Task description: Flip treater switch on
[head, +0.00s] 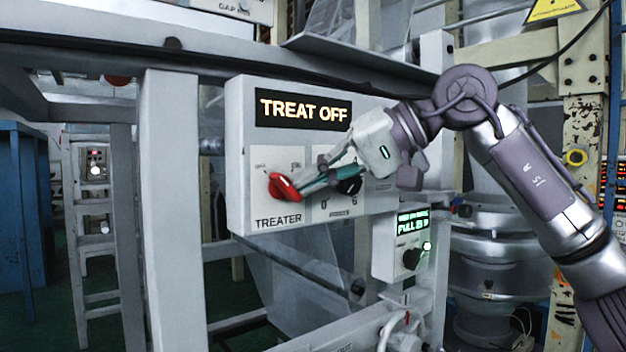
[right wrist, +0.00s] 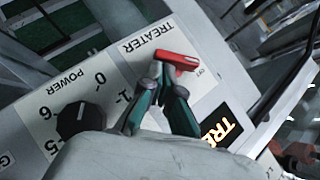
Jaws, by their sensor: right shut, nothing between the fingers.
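The treater switch is a red rotary handle (head: 284,187) on a white plate marked TREATER, on the front of a light grey box (head: 237,150). The display (head: 303,109) above it reads TREAT OFF. My right gripper (head: 298,190) is shut and empty, its fingertips at the right side of the red handle. In the right wrist view the red handle (right wrist: 177,60) lies just beyond the closed fingertips (right wrist: 160,75); they look very close to it, but I cannot tell whether they touch. My left gripper is not in view.
A black power knob (head: 350,186) sits right of the switch, partly behind my gripper. A smaller box with a green display (head: 412,223) and a black knob hangs below right. Grey frame posts (head: 172,220) stand at the left, and a metal beam runs above.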

